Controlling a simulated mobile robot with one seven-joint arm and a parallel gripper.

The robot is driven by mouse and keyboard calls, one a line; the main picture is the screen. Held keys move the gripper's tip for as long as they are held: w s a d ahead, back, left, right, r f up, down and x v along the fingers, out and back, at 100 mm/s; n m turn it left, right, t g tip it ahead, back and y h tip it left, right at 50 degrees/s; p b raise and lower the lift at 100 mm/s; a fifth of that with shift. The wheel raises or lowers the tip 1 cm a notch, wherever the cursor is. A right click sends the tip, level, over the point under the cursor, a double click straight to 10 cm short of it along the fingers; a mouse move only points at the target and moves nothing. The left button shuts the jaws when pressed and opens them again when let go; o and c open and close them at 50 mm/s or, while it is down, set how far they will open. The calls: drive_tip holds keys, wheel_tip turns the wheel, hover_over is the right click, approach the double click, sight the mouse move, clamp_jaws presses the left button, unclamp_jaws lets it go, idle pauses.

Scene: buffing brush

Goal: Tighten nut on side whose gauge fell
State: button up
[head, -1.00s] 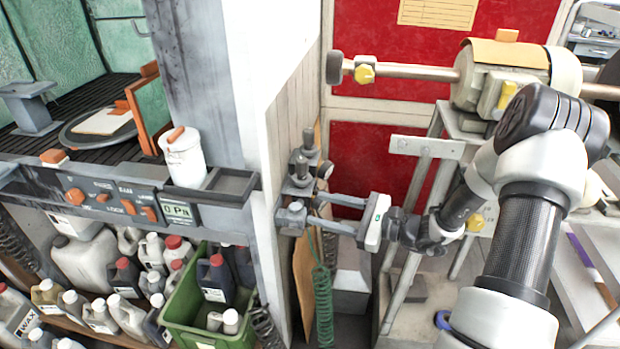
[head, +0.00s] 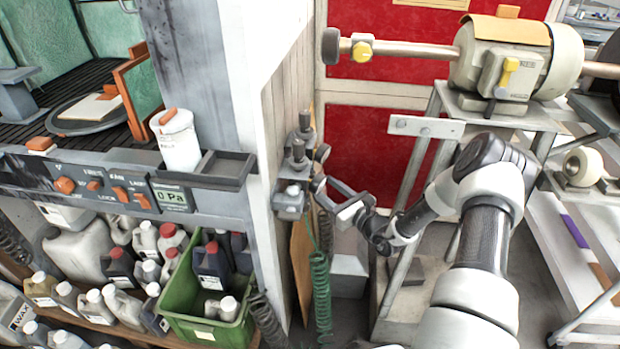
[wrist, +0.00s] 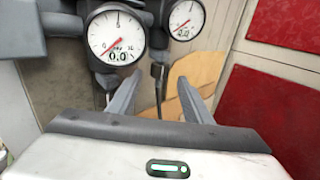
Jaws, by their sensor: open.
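A grey fitting assembly (head: 296,165) with knobs is mounted on the side of the white wall. In the wrist view, a larger round gauge (wrist: 117,34) at upper left reads 0.0, its red needle pointing lower left. A smaller gauge (wrist: 184,18) sits farther back to its right; its needle also points lower left and its digits are too small to read surely. My gripper (head: 326,186) is open beside the assembly; in the wrist view its empty fingers (wrist: 158,78) stand below the gauges, with a thin dark hose beyond. I cannot make out a nut clearly.
A green coiled hose (head: 320,295) hangs below the assembly. A grey bench with a control panel (head: 105,190) and a white canister (head: 176,140) stands left, with a green crate (head: 185,325) and bottles beneath. A buffing motor (head: 505,60) on a stand is at right.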

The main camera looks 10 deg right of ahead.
drive_tip(key=b+x, duration=0.1)
drive_tip(key=x, duration=0.6)
drive_tip(key=shift+w+a, duration=0.1)
drive_tip(key=shift+w, duration=0.05)
drive_tip(key=c, duration=1.1)
drive_tip(key=shift+o, duration=0.2)
